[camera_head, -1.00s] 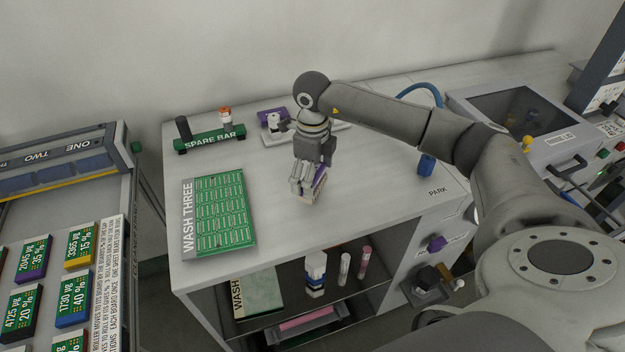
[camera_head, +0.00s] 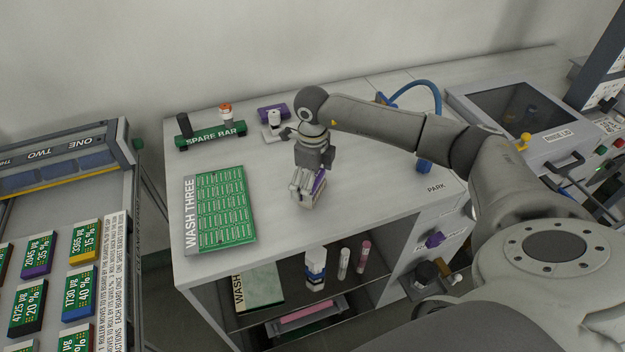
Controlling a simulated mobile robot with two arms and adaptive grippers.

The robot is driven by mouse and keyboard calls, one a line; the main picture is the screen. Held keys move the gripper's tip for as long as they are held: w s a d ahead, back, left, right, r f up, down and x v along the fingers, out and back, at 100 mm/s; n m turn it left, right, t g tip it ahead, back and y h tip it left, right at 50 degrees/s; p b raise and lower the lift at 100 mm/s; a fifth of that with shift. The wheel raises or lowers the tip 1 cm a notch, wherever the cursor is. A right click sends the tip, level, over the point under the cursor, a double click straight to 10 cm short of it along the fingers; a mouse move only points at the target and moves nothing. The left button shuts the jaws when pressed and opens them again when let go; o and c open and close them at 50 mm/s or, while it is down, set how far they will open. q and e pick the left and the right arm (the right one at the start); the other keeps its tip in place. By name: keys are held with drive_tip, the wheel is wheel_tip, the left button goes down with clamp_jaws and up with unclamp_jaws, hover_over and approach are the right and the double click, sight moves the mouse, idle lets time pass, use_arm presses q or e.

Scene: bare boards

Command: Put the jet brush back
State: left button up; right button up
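My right gripper (camera_head: 308,190) points down over the bench top, to the right of the green WASH THREE board (camera_head: 222,208). Its fingers are around a small pale piece with a purple side (camera_head: 319,184), low over the bench or touching it; I cannot tell which. I cannot tell whether this piece is the jet brush, as the fingers hide much of it. A blue hose (camera_head: 436,95) arches behind my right arm and ends in a blue head (camera_head: 424,166) by the PARK label (camera_head: 436,188). My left gripper is out of view.
The spare bar (camera_head: 210,138) holds a black and an orange-topped piece at the back left. A purple-and-white fixture (camera_head: 272,118) stands behind my gripper. A rinse lid (camera_head: 520,115) is at right. A card rack (camera_head: 65,235) is at left.

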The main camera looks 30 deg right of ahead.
drive_tip(key=shift+r, duration=0.1)
drive_tip(key=shift+r, duration=0.2)
wheel_tip(320, 180, up, 12)
drive_tip(key=b, duration=0.3)
drive_tip(key=shift+s+f, duration=0.1)
drive_tip(key=shift+f, duration=0.1)
